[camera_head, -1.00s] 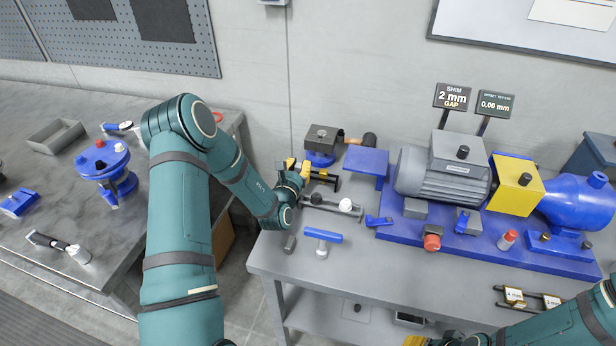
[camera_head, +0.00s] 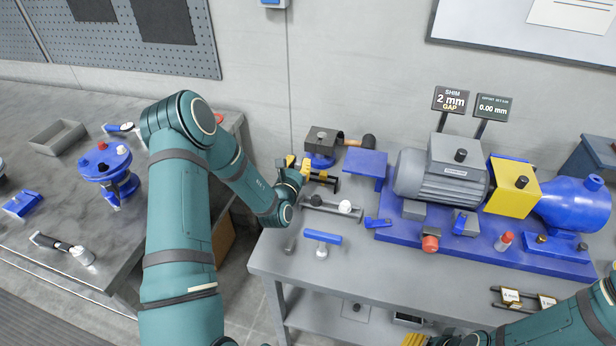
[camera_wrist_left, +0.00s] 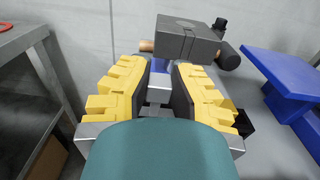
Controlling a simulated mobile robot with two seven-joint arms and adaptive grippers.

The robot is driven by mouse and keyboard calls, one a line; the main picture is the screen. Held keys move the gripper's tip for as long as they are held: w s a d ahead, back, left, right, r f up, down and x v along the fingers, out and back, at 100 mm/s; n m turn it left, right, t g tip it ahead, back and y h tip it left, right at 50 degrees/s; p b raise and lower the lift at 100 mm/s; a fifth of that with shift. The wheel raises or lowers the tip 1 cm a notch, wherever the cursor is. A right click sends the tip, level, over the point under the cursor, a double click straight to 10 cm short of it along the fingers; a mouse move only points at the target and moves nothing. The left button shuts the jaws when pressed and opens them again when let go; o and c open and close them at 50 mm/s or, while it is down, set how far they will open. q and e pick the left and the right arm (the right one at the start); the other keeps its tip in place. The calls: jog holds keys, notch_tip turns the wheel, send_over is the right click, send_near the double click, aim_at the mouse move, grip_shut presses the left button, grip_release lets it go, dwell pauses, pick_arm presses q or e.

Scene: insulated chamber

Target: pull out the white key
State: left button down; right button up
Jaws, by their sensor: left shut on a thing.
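My left gripper (camera_head: 318,177) is at the back left of the right-hand bench, in front of a dark block fixture (camera_head: 323,141). In the left wrist view its yellow fingers (camera_wrist_left: 160,92) stand apart with a pale, whitish-grey piece (camera_wrist_left: 158,86) between their dark pads. I take this piece for the white key; it is mostly hidden by the fingers and my wrist. The dark block on its blue base rises just beyond the fingertips. Only a yellow bit of my right gripper (camera_head: 416,340) shows at the bottom edge.
A blue raised plate (camera_head: 366,163) stands right of the fixture. A grey bar with a white knob (camera_head: 345,207) and a blue-topped T-shaped tool (camera_head: 322,238) lie nearer. A motor (camera_head: 440,178) and blue pump (camera_head: 575,203) fill the right. The bench front is mostly clear.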

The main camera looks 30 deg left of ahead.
aim_at(299, 163)
pick_arm(q)
jog(key=shift+r+p, duration=1.85)
jog(key=shift+r, duration=0.4)
